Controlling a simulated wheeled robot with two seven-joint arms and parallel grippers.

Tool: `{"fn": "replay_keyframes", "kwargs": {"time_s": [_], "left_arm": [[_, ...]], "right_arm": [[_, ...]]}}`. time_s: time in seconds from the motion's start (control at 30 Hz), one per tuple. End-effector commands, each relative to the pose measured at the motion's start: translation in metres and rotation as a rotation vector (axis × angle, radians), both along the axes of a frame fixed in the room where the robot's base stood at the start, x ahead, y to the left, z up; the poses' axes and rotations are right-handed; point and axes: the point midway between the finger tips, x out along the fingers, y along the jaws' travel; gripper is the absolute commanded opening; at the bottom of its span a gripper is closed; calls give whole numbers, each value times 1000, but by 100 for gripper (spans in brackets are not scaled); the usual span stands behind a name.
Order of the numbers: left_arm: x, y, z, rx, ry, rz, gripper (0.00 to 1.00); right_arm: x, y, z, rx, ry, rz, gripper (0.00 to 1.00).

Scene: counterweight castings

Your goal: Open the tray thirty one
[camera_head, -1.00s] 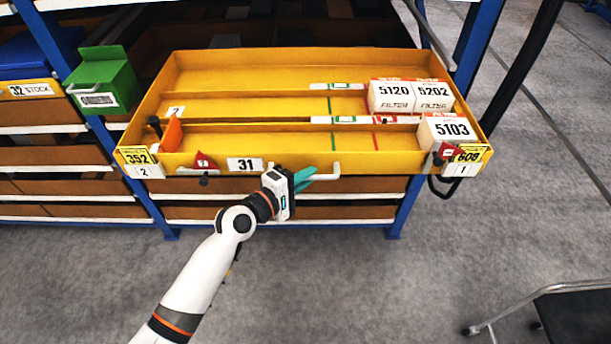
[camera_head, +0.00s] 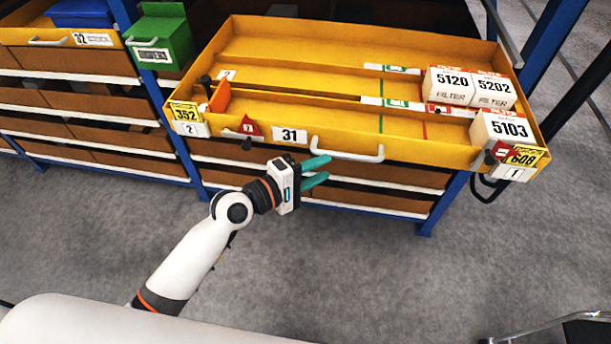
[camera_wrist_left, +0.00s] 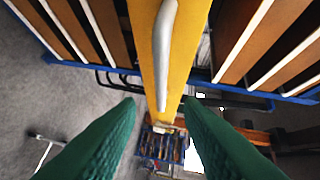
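The yellow tray thirty one (camera_head: 350,130) is pulled out from the rack, with a "31" label on its front. Its white bar handle (camera_head: 346,152) runs along the front; in the left wrist view the handle (camera_wrist_left: 163,50) lies ahead, between the finger lines. My left gripper (camera_head: 328,170) has its green fingers apart, just below and left of the handle, with nothing between them. In the left wrist view the open fingers (camera_wrist_left: 158,125) show on both sides. My right gripper is not in view.
White filter boxes 5120 (camera_head: 449,86), 5202 (camera_head: 492,90) and 5103 (camera_head: 502,128) sit in the tray's right part. A green bin (camera_head: 164,35) and tray 32 (camera_head: 20,36) are at left. Grey floor in front is open.

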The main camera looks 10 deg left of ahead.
Motion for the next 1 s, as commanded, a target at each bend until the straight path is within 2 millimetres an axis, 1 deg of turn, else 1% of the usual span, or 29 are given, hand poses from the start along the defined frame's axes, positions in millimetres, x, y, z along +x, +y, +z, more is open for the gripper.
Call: {"fn": "replay_keyframes", "kwargs": {"time_s": [0.03, 0.1, 0.27, 0.83, 0.87, 0.93, 0.97, 1.0], "left_arm": [[-8, 7, -1, 3, -1, -2, 34], [-14, 14, 0, 2, 1, 0, 34], [-24, 24, 4, 0, 1, -1, 34], [-25, 25, 4, 1, 1, 0, 34], [-24, 26, 3, 5, 1, 2, 34], [-21, 29, -9, 30, 5, 15, 34], [-19, 32, -18, 51, 8, 26, 34], [-16, 37, -34, 85, 14, 43, 34]], "right_arm": [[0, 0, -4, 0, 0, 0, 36], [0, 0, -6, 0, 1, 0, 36], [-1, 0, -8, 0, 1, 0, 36], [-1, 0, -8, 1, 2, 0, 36], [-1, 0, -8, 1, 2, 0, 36], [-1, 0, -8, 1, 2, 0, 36], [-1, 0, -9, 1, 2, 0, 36], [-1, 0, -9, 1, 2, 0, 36]]}}
